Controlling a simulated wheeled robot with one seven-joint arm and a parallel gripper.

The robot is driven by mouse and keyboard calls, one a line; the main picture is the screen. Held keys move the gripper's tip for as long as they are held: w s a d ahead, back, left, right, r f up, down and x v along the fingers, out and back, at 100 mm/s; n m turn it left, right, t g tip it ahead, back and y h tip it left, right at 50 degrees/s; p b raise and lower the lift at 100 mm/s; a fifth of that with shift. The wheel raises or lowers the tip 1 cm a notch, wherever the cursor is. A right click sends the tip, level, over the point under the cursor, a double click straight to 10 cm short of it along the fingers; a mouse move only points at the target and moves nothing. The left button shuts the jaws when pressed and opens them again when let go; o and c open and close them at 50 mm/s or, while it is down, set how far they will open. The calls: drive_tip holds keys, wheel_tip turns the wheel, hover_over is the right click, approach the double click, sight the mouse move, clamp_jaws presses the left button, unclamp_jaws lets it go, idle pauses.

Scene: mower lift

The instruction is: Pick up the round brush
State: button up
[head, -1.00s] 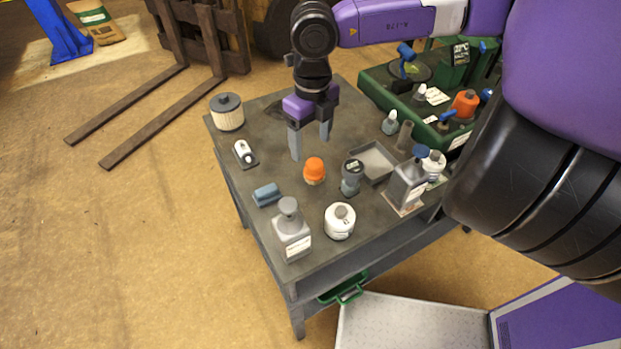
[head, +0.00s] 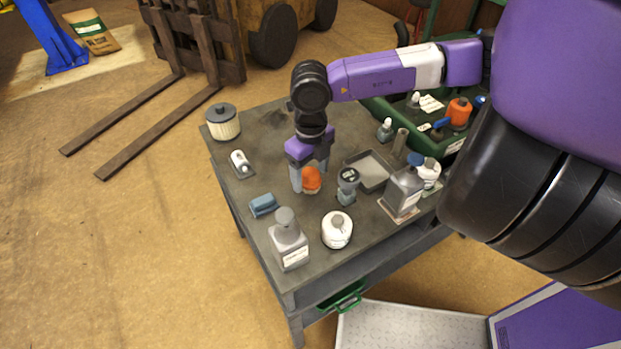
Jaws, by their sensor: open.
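An orange-topped round object with a paler lower part (head: 312,187), which looks like the round brush, stands upright on the grey table (head: 262,170) in the head view. My gripper (head: 309,178) points down at it and is open. One finger is at the left of the orange top, and the other is just behind its right side. The fingertips are low, near the brush's height. Whether either finger touches the brush cannot be told.
A grey-black capped jar (head: 347,186) stands close right of the brush, with a grey tray (head: 368,170) behind. A pale filter-like cylinder (head: 223,125) stands back left.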

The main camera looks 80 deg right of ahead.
sight(310, 172)
drive_tip(key=c, duration=1.5)
drive_tip(key=shift+r, duration=0.1)
wheel_tip(310, 172, up, 20)
drive_tip(key=shift+f+b, duration=0.1)
drive_tip(key=shift+b, duration=0.4)
